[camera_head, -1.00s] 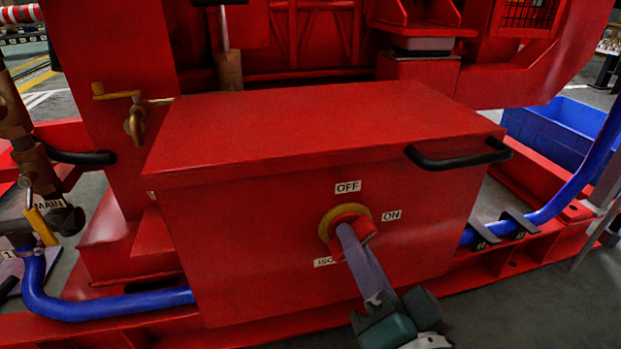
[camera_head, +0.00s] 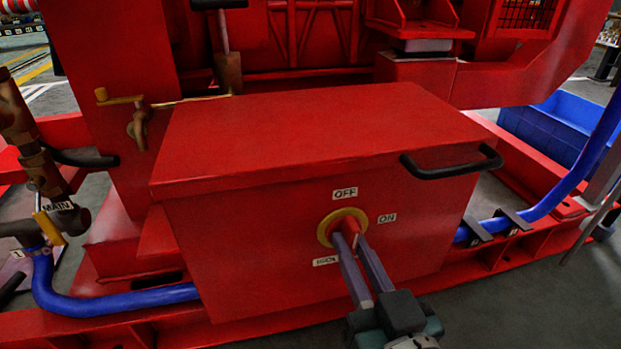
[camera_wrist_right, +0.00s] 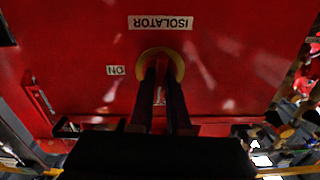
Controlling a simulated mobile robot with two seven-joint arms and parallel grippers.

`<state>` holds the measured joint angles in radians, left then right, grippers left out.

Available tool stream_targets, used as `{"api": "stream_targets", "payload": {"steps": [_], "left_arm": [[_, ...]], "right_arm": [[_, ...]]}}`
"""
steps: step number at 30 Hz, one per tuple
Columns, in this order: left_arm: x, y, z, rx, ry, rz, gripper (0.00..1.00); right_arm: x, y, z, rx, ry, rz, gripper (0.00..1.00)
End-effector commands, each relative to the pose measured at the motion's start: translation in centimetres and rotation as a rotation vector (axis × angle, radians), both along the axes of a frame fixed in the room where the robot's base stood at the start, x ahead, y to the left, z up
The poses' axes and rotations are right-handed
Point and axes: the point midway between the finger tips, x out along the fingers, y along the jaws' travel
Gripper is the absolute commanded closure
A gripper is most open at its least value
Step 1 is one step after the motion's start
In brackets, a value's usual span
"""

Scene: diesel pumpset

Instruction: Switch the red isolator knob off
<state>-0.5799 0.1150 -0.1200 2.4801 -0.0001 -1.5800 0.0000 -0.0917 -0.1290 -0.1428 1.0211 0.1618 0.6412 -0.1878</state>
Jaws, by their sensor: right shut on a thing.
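The red isolator knob (camera_head: 348,226) sits in a yellow ring (camera_head: 327,226) on the front of a red box (camera_head: 240,245). An OFF label (camera_head: 345,194) is above it, an ON label (camera_head: 387,218) to its right and a partly hidden label (camera_head: 325,261) below. My right gripper (camera_head: 347,238) is shut on the knob, one finger on each side. In the wrist view, a strip of the knob (camera_wrist_right: 160,97) shows between the fingers, and the ISOLATOR label (camera_wrist_right: 160,22) is upside down. The knob's handle appears upright, in line with OFF. My left gripper is not in view.
A black handle (camera_head: 452,163) sticks out at the box's upper right. Blue pipes (camera_head: 115,302) run low on both sides. A yellow-handled valve (camera_head: 49,228) marked MAIN is at the left. A blue crate (camera_head: 548,132) stands at the right. Floor is free at the lower right.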

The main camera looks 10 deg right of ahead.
Motion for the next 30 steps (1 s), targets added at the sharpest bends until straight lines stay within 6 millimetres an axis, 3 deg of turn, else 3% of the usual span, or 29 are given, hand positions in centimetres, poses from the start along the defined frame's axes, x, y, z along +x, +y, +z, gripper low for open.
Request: {"api": "stream_targets", "payload": {"steps": [19, 20, 21, 27, 30], "left_arm": [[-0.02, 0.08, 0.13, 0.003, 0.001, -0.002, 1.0], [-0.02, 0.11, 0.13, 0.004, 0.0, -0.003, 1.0], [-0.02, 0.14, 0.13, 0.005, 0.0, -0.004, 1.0], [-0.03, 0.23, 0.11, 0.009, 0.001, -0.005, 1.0], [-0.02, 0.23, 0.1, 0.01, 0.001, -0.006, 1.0]], "right_arm": [[0.1, 0.03, 0.3, -0.049, -0.011, -0.001, 1.0], [0.1, 0.03, 0.29, -0.049, -0.011, -0.001, 0.82], [0.09, 0.03, 0.27, -0.048, -0.01, -0.001, 0.77], [0.05, 0.02, 0.15, -0.048, -0.007, 0.0, 0.55], [0.03, 0.01, 0.11, -0.048, -0.006, 0.0, 0.55]]}}
